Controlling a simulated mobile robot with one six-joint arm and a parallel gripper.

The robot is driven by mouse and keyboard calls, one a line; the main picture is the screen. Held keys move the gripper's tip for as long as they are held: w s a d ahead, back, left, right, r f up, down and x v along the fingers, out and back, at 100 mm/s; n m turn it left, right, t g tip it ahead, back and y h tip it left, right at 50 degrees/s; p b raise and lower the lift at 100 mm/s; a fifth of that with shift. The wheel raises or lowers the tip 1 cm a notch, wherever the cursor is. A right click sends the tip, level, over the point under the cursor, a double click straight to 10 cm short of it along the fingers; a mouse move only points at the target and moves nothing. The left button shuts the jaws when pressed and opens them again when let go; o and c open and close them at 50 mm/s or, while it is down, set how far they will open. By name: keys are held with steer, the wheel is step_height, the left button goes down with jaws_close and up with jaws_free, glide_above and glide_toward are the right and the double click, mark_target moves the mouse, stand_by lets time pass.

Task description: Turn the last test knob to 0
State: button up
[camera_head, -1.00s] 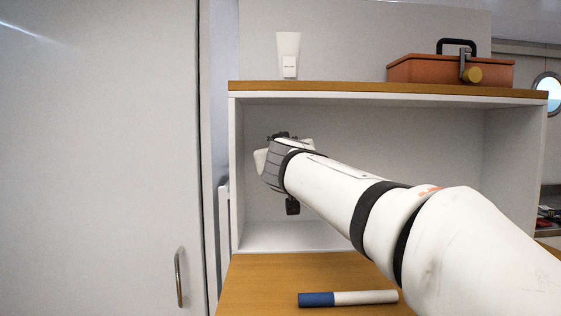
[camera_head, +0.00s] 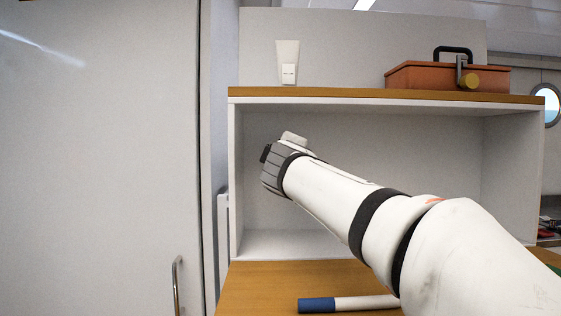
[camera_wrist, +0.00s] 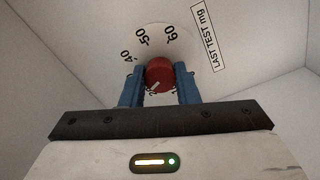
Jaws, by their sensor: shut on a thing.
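In the wrist view a red knob (camera_wrist: 159,74) sits on a white round dial (camera_wrist: 163,42) marked 40, 50 and 60. A label reading "LAST TEST mg" (camera_wrist: 209,37) is on the panel beside it. My gripper (camera_wrist: 160,80) has its two blue fingers on either side of the knob, shut on it. A pale pointer mark on the knob aims down and left in this view. The dial's lower numbers are mostly hidden by the fingers and the gripper body. In the head view my arm hides the knob and dial, and the fingers do not show.
The arm reaches into a white open shelf (camera_head: 237,190). A white tube (camera_head: 288,62) and an orange toolbox (camera_head: 430,77) stand on its wooden top. A blue and white marker (camera_head: 318,305) lies on the wooden surface in front. A large grey door (camera_head: 100,150) is on the left.

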steer(key=n+p, duration=0.6)
steer(key=n, duration=1.6)
steer(key=shift+f, duration=0.1)
steer(key=shift+n, duration=0.3)
steer(key=o, duration=1)
steer(key=shift+s, duration=0.1)
steer(key=s, duration=0.7)
steer(key=shift+s, duration=0.3)
